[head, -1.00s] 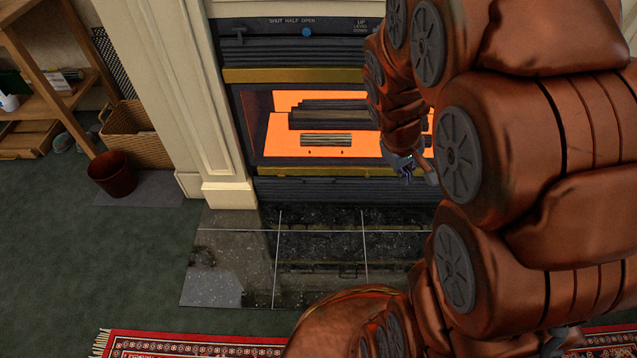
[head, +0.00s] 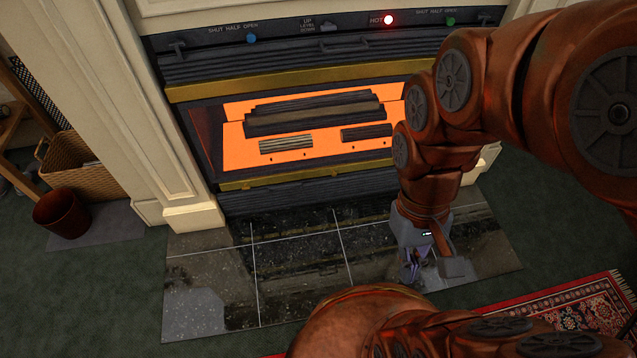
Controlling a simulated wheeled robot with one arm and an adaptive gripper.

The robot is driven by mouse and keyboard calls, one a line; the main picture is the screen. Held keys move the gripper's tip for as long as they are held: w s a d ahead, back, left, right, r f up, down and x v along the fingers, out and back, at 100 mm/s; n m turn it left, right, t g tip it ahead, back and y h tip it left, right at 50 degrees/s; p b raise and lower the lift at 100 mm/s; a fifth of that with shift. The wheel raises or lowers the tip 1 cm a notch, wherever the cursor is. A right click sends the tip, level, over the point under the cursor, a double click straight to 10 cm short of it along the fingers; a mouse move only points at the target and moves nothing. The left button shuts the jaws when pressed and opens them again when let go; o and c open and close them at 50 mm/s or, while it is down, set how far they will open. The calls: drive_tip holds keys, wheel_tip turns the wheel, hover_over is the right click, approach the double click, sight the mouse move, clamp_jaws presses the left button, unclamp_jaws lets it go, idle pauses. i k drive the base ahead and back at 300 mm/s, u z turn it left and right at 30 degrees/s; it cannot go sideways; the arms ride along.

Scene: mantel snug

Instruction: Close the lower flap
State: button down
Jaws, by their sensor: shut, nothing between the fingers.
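The fire's lower flap (head: 290,196) is a dark slatted panel below the glowing opening, under a brass strip (head: 300,178). I cannot tell from this angle how far open it stands; its right end is hidden behind my arm. My gripper (head: 411,274) points down over the right part of the black tiled hearth, in front of the fire and apart from the lower flap. Its fingers are small and dark in the head view and are shut with nothing held.
The opening glows orange around dark bars (head: 310,112). The tiled hearth (head: 300,255) is bare. A bin (head: 62,213) and basket (head: 85,165) stand left.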

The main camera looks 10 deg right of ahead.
sight(354, 181)
drive_tip(key=z, duration=0.8)
drive_tip(key=k, duration=0.9)
drive_tip(key=u, duration=1.6)
drive_tip(key=i, duration=0.5)
drive_tip(key=u, duration=0.05)
